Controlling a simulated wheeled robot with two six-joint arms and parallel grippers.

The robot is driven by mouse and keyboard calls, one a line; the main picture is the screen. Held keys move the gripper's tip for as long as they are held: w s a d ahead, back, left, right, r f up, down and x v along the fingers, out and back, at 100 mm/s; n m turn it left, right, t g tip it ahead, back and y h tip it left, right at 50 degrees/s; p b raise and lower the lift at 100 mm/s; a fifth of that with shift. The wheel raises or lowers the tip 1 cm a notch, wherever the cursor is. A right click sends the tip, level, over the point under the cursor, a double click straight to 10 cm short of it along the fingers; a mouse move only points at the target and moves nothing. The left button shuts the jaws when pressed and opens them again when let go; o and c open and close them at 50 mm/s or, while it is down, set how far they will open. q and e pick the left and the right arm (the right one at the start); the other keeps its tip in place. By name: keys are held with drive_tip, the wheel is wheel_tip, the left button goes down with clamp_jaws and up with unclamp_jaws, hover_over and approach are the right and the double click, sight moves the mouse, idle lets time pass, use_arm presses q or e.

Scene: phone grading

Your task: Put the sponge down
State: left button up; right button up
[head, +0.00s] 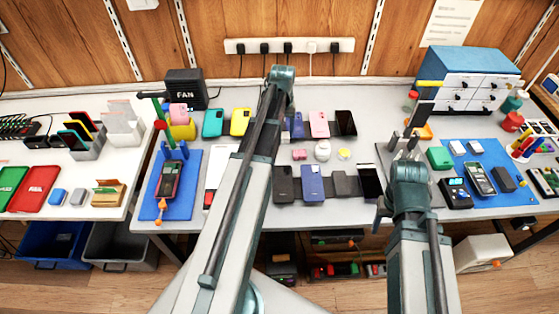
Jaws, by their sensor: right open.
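My right gripper (403,143) is open over the dark mat at the left edge of the right-hand blue mat, its fingers pointing away from me. I see nothing clearly held between its fingers. I cannot surely tell which thing is the sponge. A small pink block (299,154) and a flat yellow piece (344,154) lie on the table either side of a white round pot (322,150). A green block (440,158) lies right of the right gripper, apart from it. My left arm crosses the middle of the view, and its gripper does not show.
Phones lie in rows along the grey table (375,125). A left blue mat (188,190) holds a phone in a stand. The right blue mat (510,198) carries a meter and a phone. A blue-topped drawer cabinet (472,60) stands at the back right.

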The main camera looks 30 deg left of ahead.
use_arm(q)
drive_tip(key=shift+n, duration=0.3)
drive_tip(key=f+b, duration=0.3)
drive_tip(key=a+f+b, duration=0.1)
drive_tip(key=f+b, duration=0.6)
drive_tip(key=shift+a+f, duration=0.25)
drive_tip(key=shift+r, duration=0.15)
drive_tip(key=o, duration=1.3)
wheel_tip(320, 180, up, 12)
drive_tip(key=p, duration=1.2)
drive_tip(key=shift+s, duration=0.1)
